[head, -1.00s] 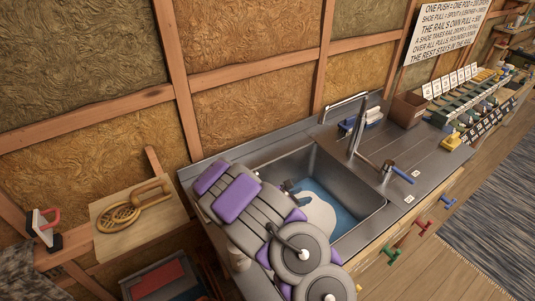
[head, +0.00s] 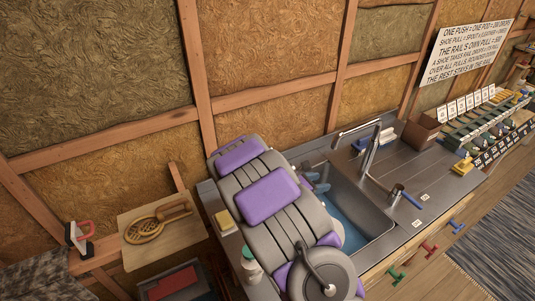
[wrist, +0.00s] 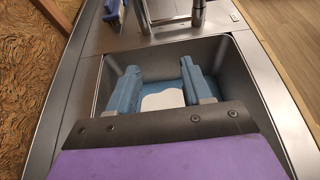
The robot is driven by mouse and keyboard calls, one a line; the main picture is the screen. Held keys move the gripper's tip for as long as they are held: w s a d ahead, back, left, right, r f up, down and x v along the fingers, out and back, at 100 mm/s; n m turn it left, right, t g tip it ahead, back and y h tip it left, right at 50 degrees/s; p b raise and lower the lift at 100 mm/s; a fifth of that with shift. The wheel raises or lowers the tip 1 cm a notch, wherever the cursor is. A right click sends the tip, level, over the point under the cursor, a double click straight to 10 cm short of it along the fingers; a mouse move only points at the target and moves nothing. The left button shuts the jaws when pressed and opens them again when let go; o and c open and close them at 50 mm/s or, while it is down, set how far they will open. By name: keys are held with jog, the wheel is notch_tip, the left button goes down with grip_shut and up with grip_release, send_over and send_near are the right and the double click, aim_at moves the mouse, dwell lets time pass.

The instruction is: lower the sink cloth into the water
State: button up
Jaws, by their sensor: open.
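The sink (head: 378,215) is a grey metal basin with blue water (head: 345,232) in it. A white cloth (wrist: 163,99) lies in the basin against the blue water in the wrist view, framed between my fingers. In the head view my arm hides most of it. My gripper (wrist: 160,84) is open, its two blue fingers apart over the basin. I cannot tell how far the fingers are above the cloth. In the head view the gripper (head: 318,181) shows at the basin's back left, beyond my purple-padded arm.
A yellow sponge (head: 225,221) and a white bottle (head: 251,264) sit left of the sink. A wooden board with a tan looped tool (head: 157,224) is further left.

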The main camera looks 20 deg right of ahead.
jog(key=w+a+r+n+t+y+b, duration=0.25)
jog(key=w+a+n+t, duration=0.2)
jog(key=a, duration=0.25)
jog(key=w+a+r+n+t+y+b, duration=0.25)
jog(key=w+a+r+n+t, duration=0.2)
jog(key=a, duration=0.25)
jog(key=s+d+r+m+g+h, duration=0.3)
jog(key=s+d+r+m+g, duration=0.15)
jog(key=s+d+m, duration=0.4)
jog(key=s+m+g+y, duration=0.1)
jog(key=s+m+g, duration=0.4)
jog(key=s+m, duration=0.75)
jog(key=s+a+f+m+g+y, duration=0.1)
jog(key=s+a+y, duration=0.4)
jog(key=s+a, duration=0.5)
jog(key=s+a+f+m+g+y, duration=0.2)
jog(key=s+a+m+y, duration=0.3)
jog(key=s+a, duration=0.5)
jog(key=s+f+m, duration=0.1)
jog(key=s, duration=0.2)
jog(key=shift+s+a+m+b, duration=0.15)
jog(key=shift+m+b, duration=0.15)
